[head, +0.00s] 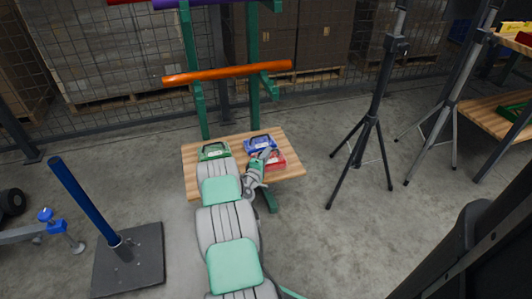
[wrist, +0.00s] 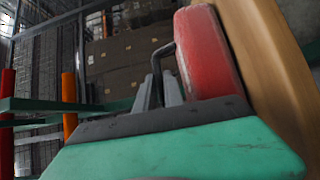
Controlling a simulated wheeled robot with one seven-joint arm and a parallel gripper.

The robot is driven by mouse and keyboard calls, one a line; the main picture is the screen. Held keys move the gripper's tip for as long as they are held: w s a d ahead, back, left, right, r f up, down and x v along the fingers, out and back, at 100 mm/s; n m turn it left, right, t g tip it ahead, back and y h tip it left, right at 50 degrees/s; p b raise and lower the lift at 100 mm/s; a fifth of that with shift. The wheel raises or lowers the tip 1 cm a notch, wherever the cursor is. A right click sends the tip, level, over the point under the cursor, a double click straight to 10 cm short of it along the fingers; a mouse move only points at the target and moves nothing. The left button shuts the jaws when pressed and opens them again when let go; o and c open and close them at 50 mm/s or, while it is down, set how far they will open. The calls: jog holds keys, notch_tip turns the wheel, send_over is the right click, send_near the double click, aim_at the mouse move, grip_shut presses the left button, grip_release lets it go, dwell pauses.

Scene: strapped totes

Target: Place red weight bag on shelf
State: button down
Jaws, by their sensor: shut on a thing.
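The red weight bag (wrist: 207,50) fills the middle of the wrist view, with its dark handle at my gripper's fingers. It also shows in the head view (head: 276,160) at the front right of the wooden shelf (head: 291,146). My gripper (head: 264,156) is shut on the bag's handle, and its fingers show in the wrist view (wrist: 162,88). The bag is at the shelf's surface; whether it rests fully on it I cannot tell. My arm hides part of the shelf's front edge.
A green bag (head: 214,151) and a blue bag (head: 260,143) stand on the same shelf. Green uprights (head: 253,100) carry an orange bar (head: 228,73) above it. Black tripod stands (head: 372,120) are to the right, and a blue post (head: 84,200) on a dark base is at left.

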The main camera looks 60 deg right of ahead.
jog(key=shift+r, duration=0.35)
jog(key=shift+f, duration=0.15)
jog(key=c, duration=1.8)
grip_release()
jog(key=shift+f, duration=0.25)
jog(key=shift+c, duration=0.2)
jog(key=o, duration=0.4)
